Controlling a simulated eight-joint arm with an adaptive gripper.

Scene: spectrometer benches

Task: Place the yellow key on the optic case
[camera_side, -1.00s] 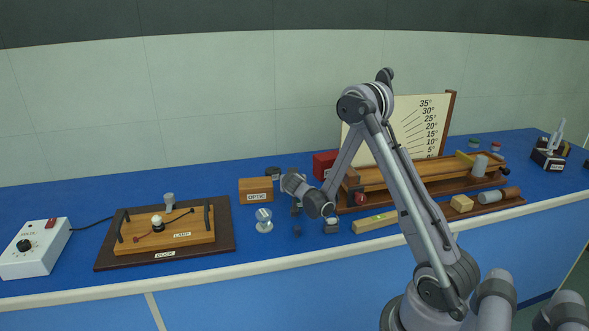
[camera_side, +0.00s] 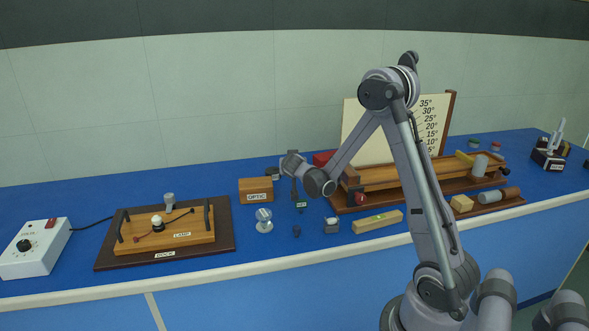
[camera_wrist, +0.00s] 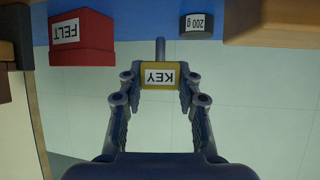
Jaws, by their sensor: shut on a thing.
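The yellow key (camera_wrist: 157,75), with a white KEY label, is held between the two fingers of my gripper (camera_wrist: 158,88) in the wrist view. A thin grey shaft sticks out beyond its block. A wooden block at the wrist view's top right (camera_wrist: 270,20) appears to be this case.
A red FELT box (camera_wrist: 82,38) and a dark 200 g weight (camera_wrist: 196,25) stand behind. A lens on a stand (camera_side: 264,220), a small dark piece (camera_side: 297,231) and a grey block (camera_side: 332,225) are in front. The lamp dock (camera_side: 222,243) lies left.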

